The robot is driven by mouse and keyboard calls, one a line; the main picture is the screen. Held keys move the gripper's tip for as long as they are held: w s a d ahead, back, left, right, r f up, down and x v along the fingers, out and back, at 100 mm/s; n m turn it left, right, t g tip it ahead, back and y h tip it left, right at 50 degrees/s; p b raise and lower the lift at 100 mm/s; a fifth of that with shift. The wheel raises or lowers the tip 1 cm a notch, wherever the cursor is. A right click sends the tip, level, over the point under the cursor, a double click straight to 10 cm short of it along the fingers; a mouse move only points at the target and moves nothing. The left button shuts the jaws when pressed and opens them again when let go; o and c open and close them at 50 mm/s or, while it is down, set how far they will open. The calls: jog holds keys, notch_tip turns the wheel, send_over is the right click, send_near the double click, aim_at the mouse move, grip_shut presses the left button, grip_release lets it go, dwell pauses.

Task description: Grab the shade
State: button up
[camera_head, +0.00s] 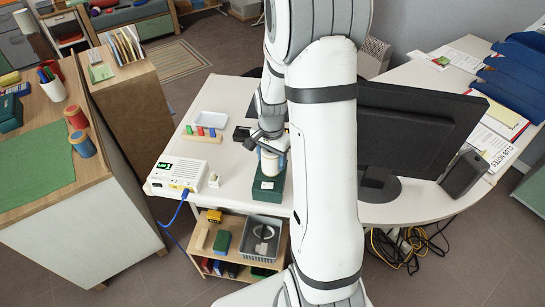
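A small pale cylindrical thing (271,165), which may be the shade, is above or on a dark green box (268,186) near the front edge of the white desk. I cannot tell whether it rests on the box. My gripper (266,146) is dark and points down at the top of this pale thing, touching it or very close. The fingers are small and partly merge with it, so I cannot tell whether they are closed on it. My large white arm hides the desk just to the right.
A white box with a green display (179,174) and a blue cable stands left on the desk (228,160). Behind it are coloured pegs (203,133) and a pale tray (211,119). A black monitor (415,125) stands right. A low shelf (206,260) sits below the front edge.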

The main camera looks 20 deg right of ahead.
jog(key=c, duration=0.6)
